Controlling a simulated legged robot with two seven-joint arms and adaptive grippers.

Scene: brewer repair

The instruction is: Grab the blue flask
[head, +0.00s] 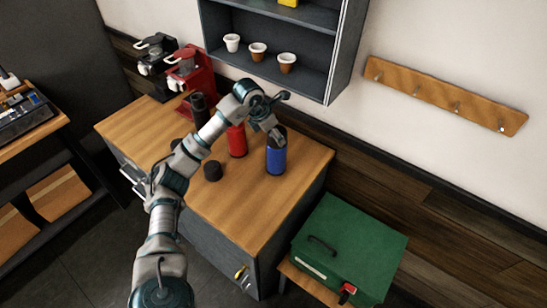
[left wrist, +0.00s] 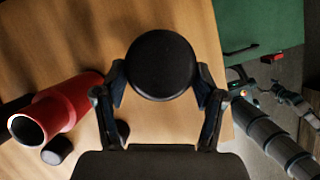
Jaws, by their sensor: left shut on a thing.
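The blue flask (head: 276,160) stands upright near the right end of the wooden-topped counter in the head view. My left gripper (head: 277,135) reaches it from above and is shut around its upper part. In the left wrist view, the flask's round black top (left wrist: 162,65) sits between the two fingers, one on each side. The blue body is hidden beneath the top in that view.
A red flask (head: 237,143), open-topped in the wrist view, stands left of the blue one, with a dark flask (head: 198,108) beyond. A loose black cap (head: 212,171) lies in front. A green case (head: 345,245) is at right. A shelf (head: 275,65) with cups hangs behind.

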